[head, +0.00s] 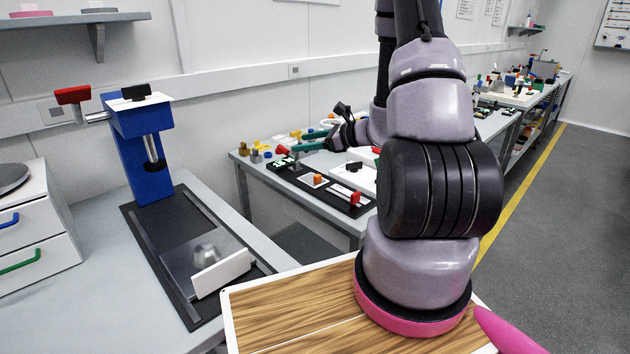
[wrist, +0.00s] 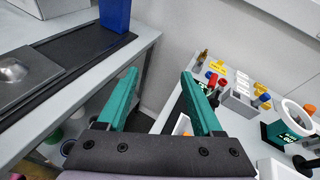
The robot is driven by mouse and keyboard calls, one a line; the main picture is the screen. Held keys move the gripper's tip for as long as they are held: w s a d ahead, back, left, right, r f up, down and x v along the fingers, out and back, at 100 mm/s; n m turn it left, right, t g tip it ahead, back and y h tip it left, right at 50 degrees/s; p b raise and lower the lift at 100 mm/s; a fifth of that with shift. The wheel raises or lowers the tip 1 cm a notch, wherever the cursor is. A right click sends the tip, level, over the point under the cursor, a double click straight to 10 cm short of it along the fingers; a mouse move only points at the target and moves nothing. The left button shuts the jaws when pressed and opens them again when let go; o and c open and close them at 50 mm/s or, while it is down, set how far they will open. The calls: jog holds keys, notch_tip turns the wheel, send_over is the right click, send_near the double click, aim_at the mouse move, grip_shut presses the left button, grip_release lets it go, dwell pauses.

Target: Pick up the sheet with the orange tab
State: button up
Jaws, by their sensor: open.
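The orange tab (head: 317,179) stands on a small pale sheet (head: 309,181) lying on a black board on the middle bench in the head view. My gripper (head: 304,140), with teal fingers, is above that bench's left part, beyond the sheet and apart from it. The wrist view shows the gripper (wrist: 158,74) open and empty, with the gap between two benches between its fingers. A pale piece with a bit of orange (wrist: 182,124) is partly hidden behind the right finger; I cannot tell whether it is the sheet.
A pale piece with a red tab (head: 354,198) lies on the same board. A white sheet with a black tab (head: 354,167) is behind it. A blue press (head: 145,150) stands on the left bench. Several small coloured parts (head: 285,140) crowd the bench's back. A wooden panel (head: 290,310) is in front.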

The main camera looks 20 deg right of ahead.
aim_at(318, 175)
jog(key=d+f+m+h, duration=0.2)
jog(key=d+f, duration=0.1)
jog(key=f, duration=0.1)
jog(key=d+f+m+t+h, duration=0.1)
jog(key=d+f+m, duration=0.1)
jog(key=f, duration=0.3)
jog(key=d+f+m+t+h, duration=0.1)
jog(key=d+f+m+h, duration=0.1)
jog(key=d+f, duration=0.2)
jog(key=shift+d+f+m+h, duration=0.2)
jog(key=shift+d+m+h, duration=0.1)
jog(key=shift+d+m, duration=0.1)
jog(key=x, duration=0.4)
jog(key=shift+w+f, duration=0.25)
jog(key=shift+w, duration=0.05)
jog(key=shift+r+x, duration=0.2)
jog(key=shift+x, duration=1.3)
jog(key=shift+r+x, duration=0.2)
jog(key=shift+x, duration=1.25)
jog(key=shift+w, duration=0.2)
grip_shut()
